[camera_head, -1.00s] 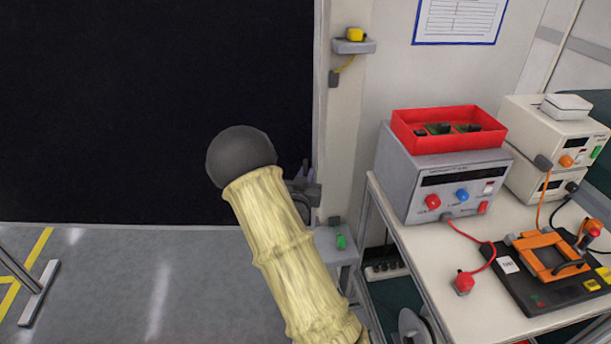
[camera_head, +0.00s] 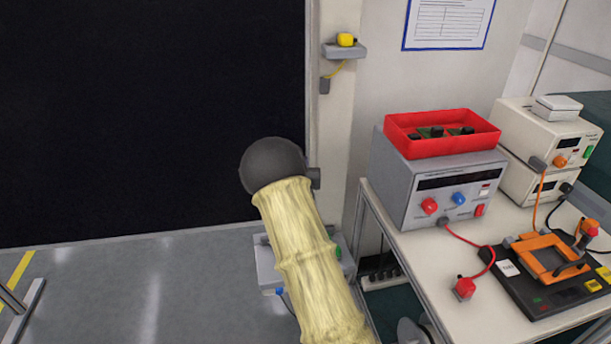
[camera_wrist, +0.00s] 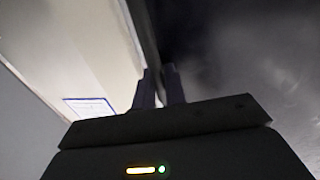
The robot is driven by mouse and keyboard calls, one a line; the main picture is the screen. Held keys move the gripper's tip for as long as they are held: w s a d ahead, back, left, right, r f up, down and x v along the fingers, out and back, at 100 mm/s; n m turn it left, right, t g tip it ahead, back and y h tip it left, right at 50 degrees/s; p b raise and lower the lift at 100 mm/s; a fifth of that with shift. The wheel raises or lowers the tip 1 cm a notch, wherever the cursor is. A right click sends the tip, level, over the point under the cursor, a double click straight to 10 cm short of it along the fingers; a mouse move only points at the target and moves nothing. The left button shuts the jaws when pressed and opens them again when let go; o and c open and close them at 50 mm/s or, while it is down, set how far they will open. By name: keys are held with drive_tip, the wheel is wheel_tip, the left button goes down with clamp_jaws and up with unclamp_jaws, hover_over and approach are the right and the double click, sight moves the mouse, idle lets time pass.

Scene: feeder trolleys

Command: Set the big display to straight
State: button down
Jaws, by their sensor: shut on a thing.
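The big display (camera_head: 130,120) is a large black panel filling the left of the head view. Its lower edge slants, lower at the left. In the wrist view, it seems to be the dark surface (camera_wrist: 200,35) right of a narrow edge. My gripper (camera_wrist: 158,76) has its two dark fingers close together at this edge, one on each side, and it seems shut on it. In the head view, my pale-sleeved arm with its dark round joint hides my gripper and part of the display's lower right.
A bench at right holds a grey power unit (camera_head: 432,188) with a red tray (camera_head: 432,148) on top, cream instruments (camera_head: 545,135) and an orange fixture (camera_head: 545,262). A pale wall post (camera_head: 338,140) stands beside the display. A small grey stand (camera_head: 268,268) is behind my arm.

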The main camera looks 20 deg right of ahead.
drive_tip(key=shift+w+d+y, duration=0.3)
drive_tip(key=shift+w, duration=0.6)
drive_tip(key=c, duration=1.8)
unclamp_jaws()
drive_tip(key=shift+c, duration=0.2)
drive_tip(key=shift+s, duration=0.1)
drive_tip(key=b+v, duration=0.2)
drive_tip(key=v, duration=1.5)
drive_tip(key=shift+s+a+f+b, duration=0.1)
drive_tip(key=shift+s+f+b, duration=0.1)
drive_tip(key=shift+b, duration=0.15)
